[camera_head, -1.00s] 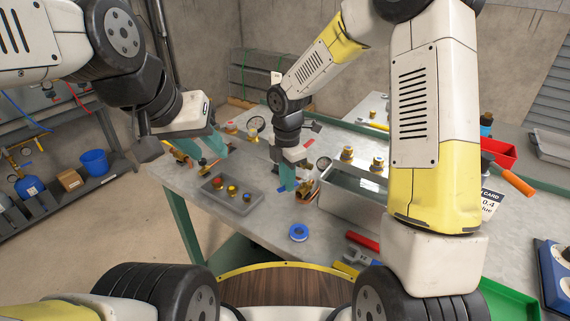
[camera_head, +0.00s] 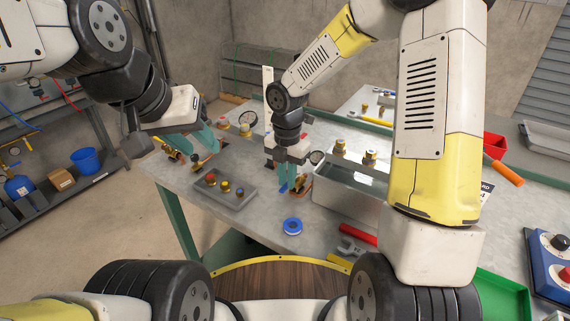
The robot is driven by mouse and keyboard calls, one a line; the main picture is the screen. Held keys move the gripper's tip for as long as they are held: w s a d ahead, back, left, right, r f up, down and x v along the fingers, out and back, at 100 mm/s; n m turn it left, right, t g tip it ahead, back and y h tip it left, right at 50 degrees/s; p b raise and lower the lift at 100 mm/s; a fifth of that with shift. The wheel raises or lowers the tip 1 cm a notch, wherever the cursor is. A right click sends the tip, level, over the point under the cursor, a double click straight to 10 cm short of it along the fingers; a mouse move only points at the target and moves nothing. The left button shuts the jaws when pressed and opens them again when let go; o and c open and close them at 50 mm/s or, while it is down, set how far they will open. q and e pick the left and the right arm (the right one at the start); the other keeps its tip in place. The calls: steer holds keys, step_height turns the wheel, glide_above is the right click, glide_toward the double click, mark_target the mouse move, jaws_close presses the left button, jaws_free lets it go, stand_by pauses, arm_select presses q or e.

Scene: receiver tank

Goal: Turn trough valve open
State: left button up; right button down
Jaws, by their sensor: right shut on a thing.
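The metal trough (camera_head: 346,192) stands on the grey workbench, partly hidden by my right arm. A small brass valve (camera_head: 302,181) sits at its left end, mostly hidden by my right gripper. My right gripper (camera_head: 284,185) points down there, its teal fingers shut on a small part that I take to be the valve's handle. A bit of blue shows at the fingertips. My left gripper (camera_head: 203,146) is over the bench's left side, its teal fingers apart, above brass fittings (camera_head: 173,153). I see nothing held in it.
A grey tray (camera_head: 224,192) with several small coloured-top parts lies in front of the grippers.

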steer(key=c, duration=1.4)
jaws_free()
step_height(320, 180, up, 8)
steer(key=shift+f, duration=0.1)
